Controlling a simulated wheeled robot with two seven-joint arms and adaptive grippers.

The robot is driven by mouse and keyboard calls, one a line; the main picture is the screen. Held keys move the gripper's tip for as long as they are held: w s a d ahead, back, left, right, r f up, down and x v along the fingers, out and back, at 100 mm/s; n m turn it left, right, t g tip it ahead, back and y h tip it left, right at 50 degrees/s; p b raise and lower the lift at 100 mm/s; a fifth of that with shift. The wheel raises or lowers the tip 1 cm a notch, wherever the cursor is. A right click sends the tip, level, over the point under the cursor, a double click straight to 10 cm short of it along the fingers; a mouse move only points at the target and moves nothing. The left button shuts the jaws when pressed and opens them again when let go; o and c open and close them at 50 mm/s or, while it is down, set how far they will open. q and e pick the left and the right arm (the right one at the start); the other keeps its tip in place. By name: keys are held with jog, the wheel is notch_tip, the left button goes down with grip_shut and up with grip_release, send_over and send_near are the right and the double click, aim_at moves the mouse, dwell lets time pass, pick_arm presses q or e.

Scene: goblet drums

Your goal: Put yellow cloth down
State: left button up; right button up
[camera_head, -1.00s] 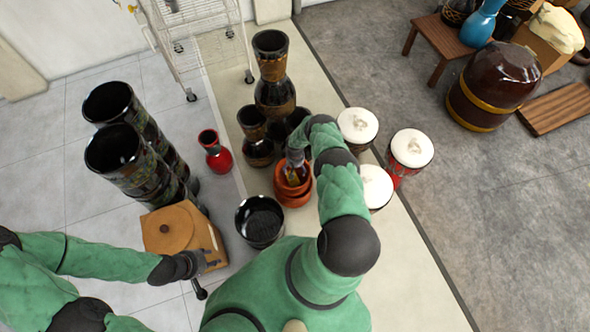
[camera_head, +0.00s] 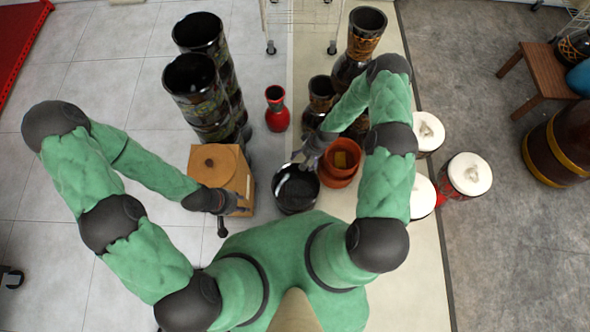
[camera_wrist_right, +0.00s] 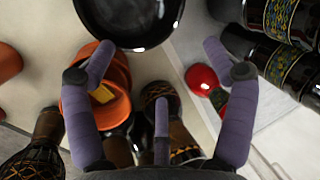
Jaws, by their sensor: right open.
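A small yellow patch, which looks like the yellow cloth (camera_head: 341,159), lies inside the upper terracotta pot (camera_head: 355,172). It also shows in the right wrist view (camera_wrist_right: 103,93), partly hidden by a finger. My right gripper (camera_head: 303,160) is open and empty, left of the terracotta pots and by the far rim of a black bowl (camera_head: 297,190). In the right wrist view its fingers (camera_wrist_right: 160,48) are spread wide, with the bowl (camera_wrist_right: 130,15) beyond them. My left gripper (camera_head: 240,203) is beside a wooden box (camera_head: 215,165); its finger opening is too small to judge.
A red vase (camera_head: 277,112) and tall black drums (camera_head: 200,95) stand at left. Dark goblet drums (camera_head: 320,95) stand behind the terracotta pots. White-topped drums (camera_head: 468,175) stand at right. Bare floor (camera_head: 500,250) lies at lower right.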

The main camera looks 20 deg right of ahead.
jog(key=s+a+r, duration=0.4)
jog(key=s+r, duration=0.3)
jog(key=s+a+r, duration=0.5)
jog(key=s+r, duration=0.2)
jog(key=s, duration=0.1)
jog(key=shift+s+r+g, duration=0.15)
jog(key=shift+r+g, duration=0.1)
jog(key=shift+g, duration=0.05)
